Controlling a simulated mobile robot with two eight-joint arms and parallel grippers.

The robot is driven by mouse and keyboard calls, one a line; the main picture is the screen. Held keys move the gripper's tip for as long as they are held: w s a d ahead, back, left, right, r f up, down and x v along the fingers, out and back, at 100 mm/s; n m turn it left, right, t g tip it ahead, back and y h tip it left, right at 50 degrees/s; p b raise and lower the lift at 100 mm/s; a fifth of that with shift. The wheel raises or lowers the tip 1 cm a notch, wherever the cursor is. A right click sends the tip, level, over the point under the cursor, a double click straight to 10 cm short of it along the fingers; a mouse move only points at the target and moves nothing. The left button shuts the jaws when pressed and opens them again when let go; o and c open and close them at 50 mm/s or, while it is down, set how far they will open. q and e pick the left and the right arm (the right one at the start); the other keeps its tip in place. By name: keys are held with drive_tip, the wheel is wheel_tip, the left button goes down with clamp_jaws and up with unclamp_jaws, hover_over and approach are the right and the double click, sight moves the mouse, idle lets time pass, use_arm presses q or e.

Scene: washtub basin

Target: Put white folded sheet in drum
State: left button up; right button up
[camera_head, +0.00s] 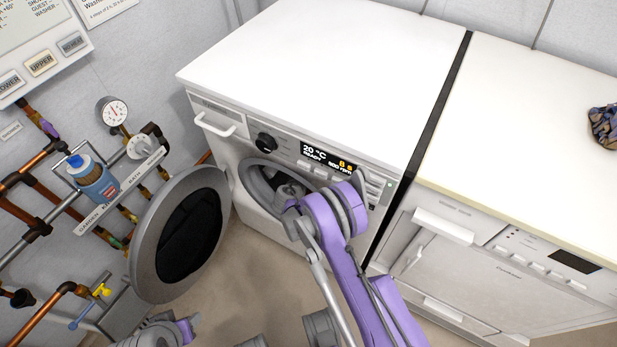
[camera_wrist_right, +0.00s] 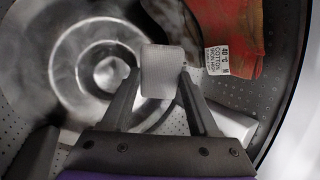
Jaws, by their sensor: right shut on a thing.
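The white folded sheet (camera_wrist_right: 162,68) is a small pale block in the right wrist view, held between the fingertips of my right gripper (camera_wrist_right: 158,78). The gripper is shut on it and is inside the drum (camera_wrist_right: 275,88) of the front washer, whose perforated wall surrounds it. In the head view, my right arm reaches into the washer's round opening (camera_head: 258,180) and mostly covers it; the sheet cannot be made out there. A part of my left arm (camera_head: 160,332) shows at the bottom left; its finger state cannot be made out.
A red-orange cloth (camera_wrist_right: 232,30) with a cotton 40°C label lies in the drum at upper right. The washer's round door (camera_head: 150,235) stands open to the left, near pipes and a blue-capped bottle (camera_head: 95,182). A second white machine (camera_head: 480,250) stands at right.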

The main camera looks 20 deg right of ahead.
drive_tip(key=o, duration=1.5)
drive_tip(key=p+v, duration=0.1)
drive_tip(key=v, duration=1)
drive_tip(key=shift+p, duration=0.4)
drive_tip(key=shift+f, duration=0.1)
